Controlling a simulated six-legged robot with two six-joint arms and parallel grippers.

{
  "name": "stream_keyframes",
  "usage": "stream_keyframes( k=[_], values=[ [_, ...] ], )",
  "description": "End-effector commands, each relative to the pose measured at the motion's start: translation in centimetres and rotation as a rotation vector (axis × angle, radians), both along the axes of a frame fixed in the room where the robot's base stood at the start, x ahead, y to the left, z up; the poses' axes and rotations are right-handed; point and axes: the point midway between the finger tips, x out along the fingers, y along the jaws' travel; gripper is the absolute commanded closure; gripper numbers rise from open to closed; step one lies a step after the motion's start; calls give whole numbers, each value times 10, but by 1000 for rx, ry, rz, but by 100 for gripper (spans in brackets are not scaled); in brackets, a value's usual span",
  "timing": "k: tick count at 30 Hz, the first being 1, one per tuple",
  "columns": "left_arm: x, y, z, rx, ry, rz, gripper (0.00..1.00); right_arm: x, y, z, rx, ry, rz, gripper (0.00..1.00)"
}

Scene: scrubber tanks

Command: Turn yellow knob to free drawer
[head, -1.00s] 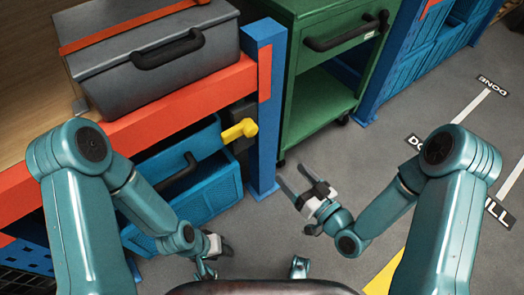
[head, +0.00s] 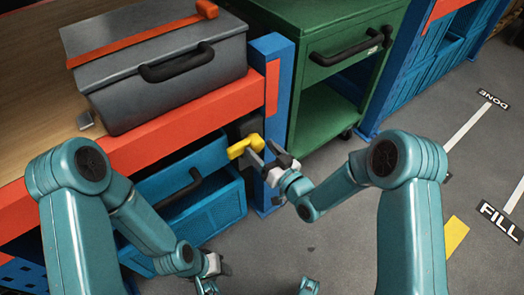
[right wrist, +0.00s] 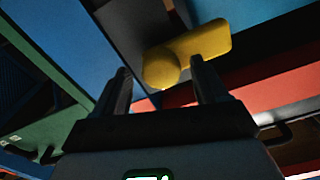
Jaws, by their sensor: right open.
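The yellow knob (head: 246,146) sits on a dark mount beside the blue post, above the right end of the blue drawer. In the right wrist view the knob (right wrist: 188,54) lies just beyond the fingertips, its rounded end between them and its bar pointing right. My right gripper (head: 264,157) is open and close to the knob; contact cannot be told. Its two fingers also show in the right wrist view (right wrist: 160,75). The blue drawer (head: 205,205) with a black handle is under the red shelf edge. My left gripper (head: 212,268) is low, near the drawer's front; its jaws are unclear.
A grey toolbox (head: 165,65) with a black handle stands on the shelf with the red edge (head: 190,124). A blue post (head: 270,110) stands right of the knob. A green cabinet (head: 320,50) is behind it. Floor at right is open.

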Motion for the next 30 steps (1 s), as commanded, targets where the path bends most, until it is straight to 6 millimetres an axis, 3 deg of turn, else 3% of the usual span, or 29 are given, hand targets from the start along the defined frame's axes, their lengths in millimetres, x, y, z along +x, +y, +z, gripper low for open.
stream_keyframes(
  k=[8, 11, 15, 30],
  values=[
    [0, 0, 0, 0, 0, 0, 57, 2, 4, 0, 0, 0, 0, 27],
    [0, 0, 0, 0, 0, 0, 57, 2, 4, 0, 0, 0, 0, 53],
    [0, 0, 0, 0, 0, 0, 57, 2, 4, 0, 0, 0, 0, 99],
    [0, 0, -10, 0, 0, 0, 57, 2, 4, -2, 107, 78, -1, 100]
  ],
)
